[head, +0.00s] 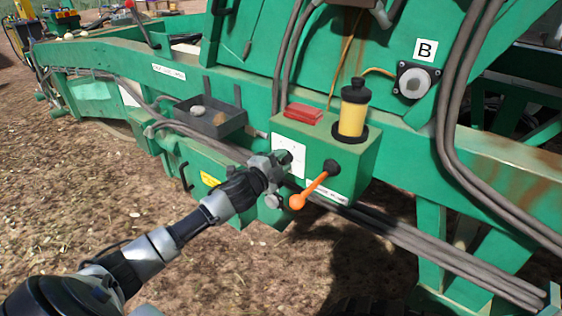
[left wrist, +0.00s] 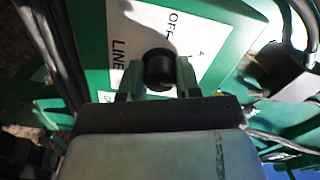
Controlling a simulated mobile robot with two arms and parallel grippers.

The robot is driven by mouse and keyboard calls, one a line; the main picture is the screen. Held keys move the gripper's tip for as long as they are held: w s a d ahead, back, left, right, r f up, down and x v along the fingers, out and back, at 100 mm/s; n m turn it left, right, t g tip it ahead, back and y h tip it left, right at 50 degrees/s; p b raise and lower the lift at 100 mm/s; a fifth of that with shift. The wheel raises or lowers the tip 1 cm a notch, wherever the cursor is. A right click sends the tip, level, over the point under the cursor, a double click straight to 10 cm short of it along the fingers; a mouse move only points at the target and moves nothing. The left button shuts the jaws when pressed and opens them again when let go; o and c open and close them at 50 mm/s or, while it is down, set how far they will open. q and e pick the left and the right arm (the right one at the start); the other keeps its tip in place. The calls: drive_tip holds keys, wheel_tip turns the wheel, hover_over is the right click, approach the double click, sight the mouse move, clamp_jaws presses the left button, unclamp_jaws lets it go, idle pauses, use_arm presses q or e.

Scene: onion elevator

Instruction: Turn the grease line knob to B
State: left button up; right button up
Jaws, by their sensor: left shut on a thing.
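The grease line knob (left wrist: 158,62) is black and round. It sits on a white label plate (left wrist: 132,28) with the printed words "OFF" and "LINE"; other marks are cut off or too small to read. In the head view the plate (head: 291,166) is on the front of a green box, and my gripper hides most of the knob. My left gripper (head: 281,160) is at the plate. In the left wrist view the left gripper (left wrist: 159,78) has one finger on each side of the knob, shut on it. Which mark the knob points to cannot be told.
An orange-handled lever (head: 314,190) sticks out just right of my gripper. A yellow grease pot (head: 353,112) and a red block (head: 303,113) sit on the green box (head: 335,150). A grey tray (head: 212,122) is to the left.

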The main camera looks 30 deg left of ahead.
use_arm(q)
drive_tip(key=m, duration=0.6)
drive_tip(key=shift+m, duration=0.4)
idle(0.3)
drive_tip(key=o, duration=0.9)
drive_tip(key=shift+o, duration=0.2)
drive_tip(key=s+b, duration=0.3)
drive_tip(key=s, duration=0.7)
drive_tip(key=shift+s+a, duration=0.35)
drive_tip(key=shift+a, duration=0.05)
